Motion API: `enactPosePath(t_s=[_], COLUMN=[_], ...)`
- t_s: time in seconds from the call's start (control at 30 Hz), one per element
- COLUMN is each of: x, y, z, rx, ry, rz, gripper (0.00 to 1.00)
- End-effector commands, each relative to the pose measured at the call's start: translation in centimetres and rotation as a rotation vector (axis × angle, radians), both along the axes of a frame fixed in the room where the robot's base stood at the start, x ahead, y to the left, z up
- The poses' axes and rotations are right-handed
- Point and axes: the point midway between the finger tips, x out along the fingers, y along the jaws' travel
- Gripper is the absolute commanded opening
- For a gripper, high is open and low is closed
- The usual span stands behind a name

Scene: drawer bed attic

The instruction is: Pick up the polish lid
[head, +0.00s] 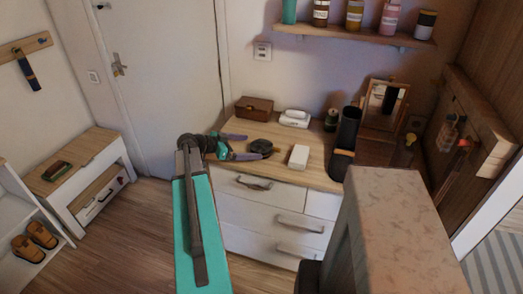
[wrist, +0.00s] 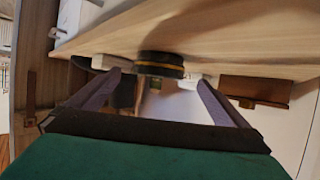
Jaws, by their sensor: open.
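The polish tin with its dark round lid (head: 260,145) lies on the wooden top of the dresser. In the wrist view it is a dark disc with a gold band (wrist: 160,64), centred ahead of my fingers; I cannot tell where lid and tin part. My gripper (head: 255,147) is open at the dresser's front left, its fingers spread towards the tin. In the wrist view the fingertips (wrist: 158,80) stand apart on either side of the tin, with nothing held. Contact with the tin cannot be seen.
On the dresser top (head: 318,178) stand a brown wooden box (head: 254,107), a white dish (head: 295,118), a white block (head: 299,156), a dark green jar (head: 331,119), a tall black holder (head: 346,140) and a mirror (head: 384,104). A shelf of bottles (head: 350,37) hangs above.

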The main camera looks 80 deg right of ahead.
Motion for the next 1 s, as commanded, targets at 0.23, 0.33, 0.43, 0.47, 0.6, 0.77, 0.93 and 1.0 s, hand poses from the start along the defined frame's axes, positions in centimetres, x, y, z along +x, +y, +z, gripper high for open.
enactPosePath(t_s=[0.23,0.33,0.43,0.47,0.6,0.77,0.93,1.0], x=[-1.8,-2.7,-3.4,-3.5,-3.8,-3.8,-3.8,-3.8], y=[-1.3,-1.9,-2.4,-2.4,-2.6,-2.6,-2.6,-2.6], z=[-0.1,-0.6,-1.0,-1.1,-1.3,-1.3,-1.3,-1.3], rx=[0.001,0.003,0.001,0.001,0.000,0.000,0.000,0.000], ry=[0.001,0.001,0.001,0.001,0.000,0.000,0.000,0.000], rz=[-0.003,-0.002,-0.003,-0.003,-0.001,-0.001,-0.002,-0.002], gripper=[0.99,0.99,0.99,0.99,0.99,0.99,0.99,0.99])
